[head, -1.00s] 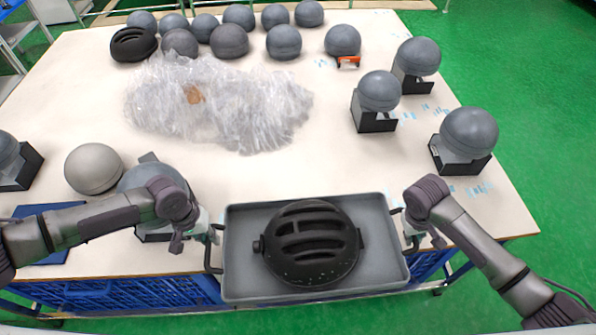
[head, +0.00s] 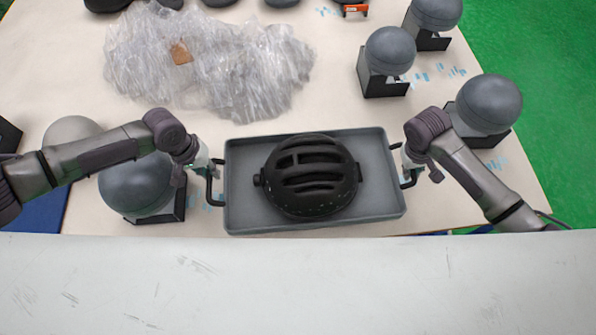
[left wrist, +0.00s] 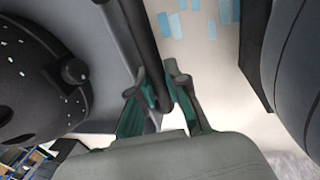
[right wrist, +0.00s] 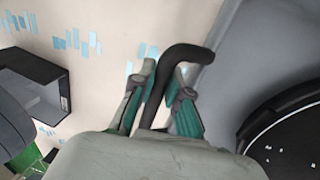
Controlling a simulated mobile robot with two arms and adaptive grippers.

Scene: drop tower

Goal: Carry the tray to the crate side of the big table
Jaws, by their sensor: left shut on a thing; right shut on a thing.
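The grey tray (head: 385,200) is level in the head view, over the near part of the big table (head: 330,105), with a black vented helmet (head: 310,178) lying in it. I cannot tell whether the tray touches the table. My left gripper (head: 210,170) is shut on the tray's left black handle, which passes between its fingers in the left wrist view (left wrist: 168,95). My right gripper (head: 408,165) is shut on the right handle, seen between its fingers in the right wrist view (right wrist: 165,95). No crate can be made out now.
A clear plastic heap (head: 215,60) lies behind the tray. Grey balls on black stands are beside my left arm (head: 140,185), at the right (head: 488,105) and at the back right (head: 390,52). A pale surface (head: 300,285) fills the near foreground. Green floor lies to the right.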

